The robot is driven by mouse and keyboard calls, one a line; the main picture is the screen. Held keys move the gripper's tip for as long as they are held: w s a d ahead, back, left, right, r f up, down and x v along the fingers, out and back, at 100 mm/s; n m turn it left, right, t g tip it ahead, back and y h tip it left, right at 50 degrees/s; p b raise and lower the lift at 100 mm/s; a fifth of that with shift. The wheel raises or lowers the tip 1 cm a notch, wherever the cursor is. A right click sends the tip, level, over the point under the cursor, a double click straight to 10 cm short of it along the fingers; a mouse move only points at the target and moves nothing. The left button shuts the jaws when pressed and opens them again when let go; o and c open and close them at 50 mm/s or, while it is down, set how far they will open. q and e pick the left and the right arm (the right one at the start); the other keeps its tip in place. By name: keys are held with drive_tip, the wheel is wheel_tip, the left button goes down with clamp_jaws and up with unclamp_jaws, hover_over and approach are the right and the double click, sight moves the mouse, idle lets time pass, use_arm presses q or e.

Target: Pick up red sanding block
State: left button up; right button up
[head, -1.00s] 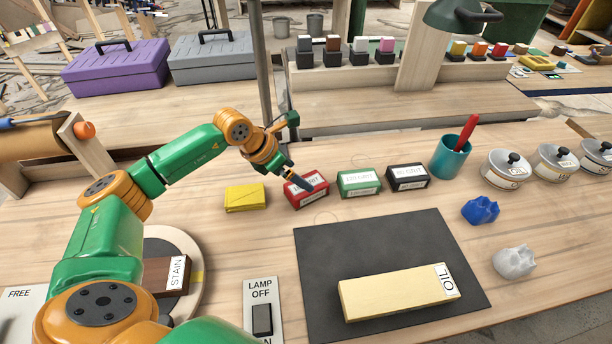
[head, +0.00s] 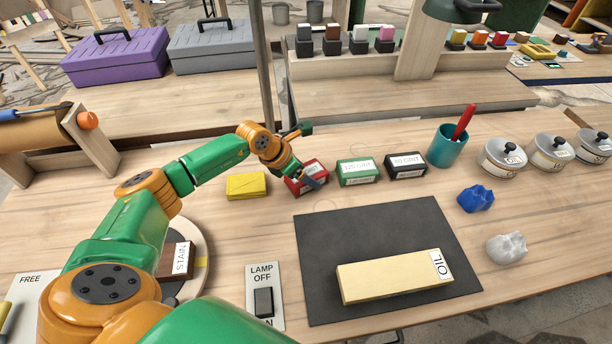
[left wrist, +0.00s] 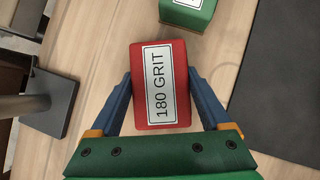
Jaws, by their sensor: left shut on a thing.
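The red sanding block (head: 309,170) stands on the wooden bench, between a yellow block and a green block. In the left wrist view the left gripper (left wrist: 163,105) is shut on the red block, and the block seems to rest on the bench. I do not see my right gripper.
A yellow block (head: 246,186) lies left of the red block. A green block (head: 358,171) and a black block (head: 405,166) stand to its right. A dark mat (head: 330,290) bears a pale block marked OIL (head: 390,277). A teal cup (head: 446,152) stands further right.

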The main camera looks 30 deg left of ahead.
sight(313, 170)
use_arm(q)
drive_tip(key=shift+r, duration=0.2)
wheel_tip(313, 170, up, 3)
drive_tip(key=shift+s+r+b, duration=0.1)
drive_tip(key=shift+b, duration=0.55)
drive_tip(key=s+d+r+b, duration=0.1)
drive_tip(key=s+d+r, duration=0.2)
drive_tip(key=s, duration=0.3)
drive_tip(key=s+d+r+b, duration=0.1)
drive_tip(key=s+d+r, duration=0.2)
drive_tip(key=s+r, duration=0.3)
drive_tip(key=shift+d+r+b, duration=0.2)
drive_tip(key=shift+d+b, duration=0.1)
drive_tip(key=shift+b, duration=0.1)
